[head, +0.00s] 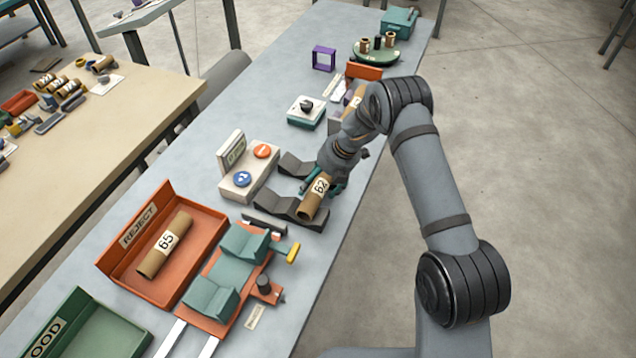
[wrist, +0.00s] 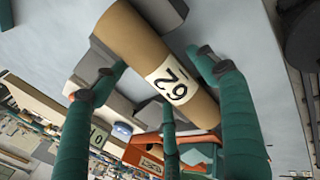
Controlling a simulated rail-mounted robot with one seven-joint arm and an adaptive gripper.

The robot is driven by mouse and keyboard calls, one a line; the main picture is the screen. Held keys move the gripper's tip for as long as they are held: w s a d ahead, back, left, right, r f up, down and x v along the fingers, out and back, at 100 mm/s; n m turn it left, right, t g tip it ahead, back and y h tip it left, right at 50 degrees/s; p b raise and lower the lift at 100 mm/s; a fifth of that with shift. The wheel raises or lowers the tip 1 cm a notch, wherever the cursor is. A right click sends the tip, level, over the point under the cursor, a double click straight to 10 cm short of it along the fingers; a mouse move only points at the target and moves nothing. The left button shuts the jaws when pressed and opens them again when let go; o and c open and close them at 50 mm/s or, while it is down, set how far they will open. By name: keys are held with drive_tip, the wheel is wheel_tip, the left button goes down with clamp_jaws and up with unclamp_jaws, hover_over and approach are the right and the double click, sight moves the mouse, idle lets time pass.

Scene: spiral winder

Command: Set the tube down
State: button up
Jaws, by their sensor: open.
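A brown cardboard tube with a white label reading 62 (head: 314,203) lies at the dark grey wavy cradle (head: 284,205) in the middle of the table. Its near end is over the front cradle piece; its far part is hidden by my gripper. My gripper (head: 326,181) is at the tube from above, with its teal fingers open. In the wrist view, the tube (wrist: 139,42) passes between the spread fingers of my gripper (wrist: 150,72), and gaps show beside the fingertips. Exact contact with the cradle cannot be told.
A red REJECT tray (head: 205,222) holds a tube labelled 65 (head: 165,244). A teal and orange fixture (head: 230,262) stands nearby, and a green tray (head: 85,330) is at bottom left. A button box (head: 246,180) sits left of the cradle. A small device (head: 306,112) stands behind.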

drive_tip(key=shift+r, duration=0.1)
drive_tip(key=shift+r, duration=0.35)
drive_tip(key=v, duration=1.2)
